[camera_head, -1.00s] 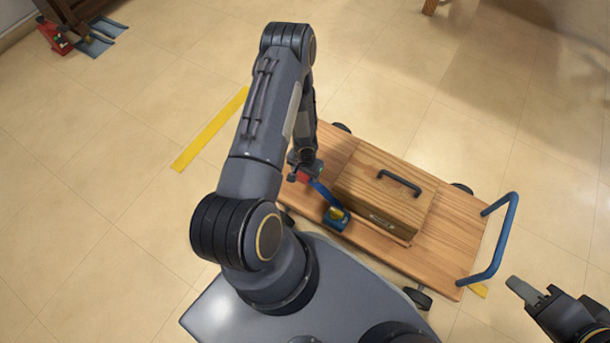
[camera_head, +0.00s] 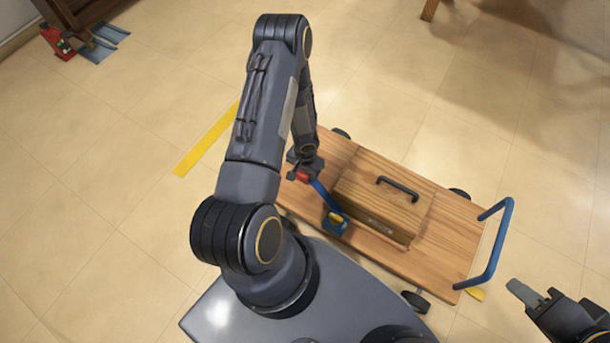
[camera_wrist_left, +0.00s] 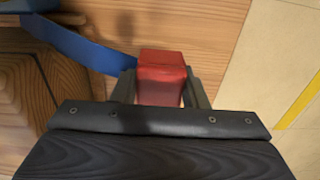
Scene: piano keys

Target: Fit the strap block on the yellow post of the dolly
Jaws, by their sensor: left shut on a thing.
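My left gripper (camera_head: 304,172) is shut on the red strap block (camera_wrist_left: 162,74), low over the left end of the wooden dolly (camera_head: 448,258). In the left wrist view the red block sits between the two fingers. A blue strap (camera_head: 322,192) runs from the block to a blue base with a yellow part (camera_head: 335,221) at the dolly's near edge. I cannot tell whether that yellow part is the post. My right gripper (camera_head: 527,294) is at the lower right, off the dolly; only part of it shows, and its opening is unclear.
A wooden case (camera_head: 372,205) with a black handle stands on the dolly, right of my left gripper. A blue push handle (camera_head: 503,245) rises at the dolly's right end. Yellow tape (camera_head: 207,140) lies on the tiled floor.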

